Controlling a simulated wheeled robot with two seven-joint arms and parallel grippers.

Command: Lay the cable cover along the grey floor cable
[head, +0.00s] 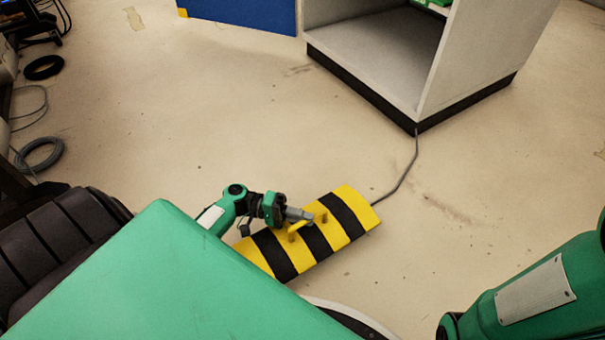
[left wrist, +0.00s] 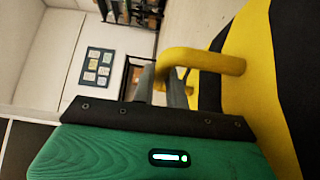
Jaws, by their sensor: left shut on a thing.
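The cable cover (head: 340,217) is a yellow and black striped board with a yellow handle on top. It lies low at the floor in the middle of the head view, its near left end hidden behind my own green body. My left gripper (head: 304,216) is shut on the handle, which shows large in the left wrist view (left wrist: 205,61). The grey floor cable (head: 408,168) runs from the cabinet's corner down to the cover's far right end, where it passes out of sight. I cannot tell whether the cover touches the floor. My right gripper is out of view.
An open white cabinet (head: 478,60) with a dark base stands at the back right. A blue panel (head: 245,12) is at the top. Coiled hoses (head: 42,154) lie at the left edge. The floor between is clear.

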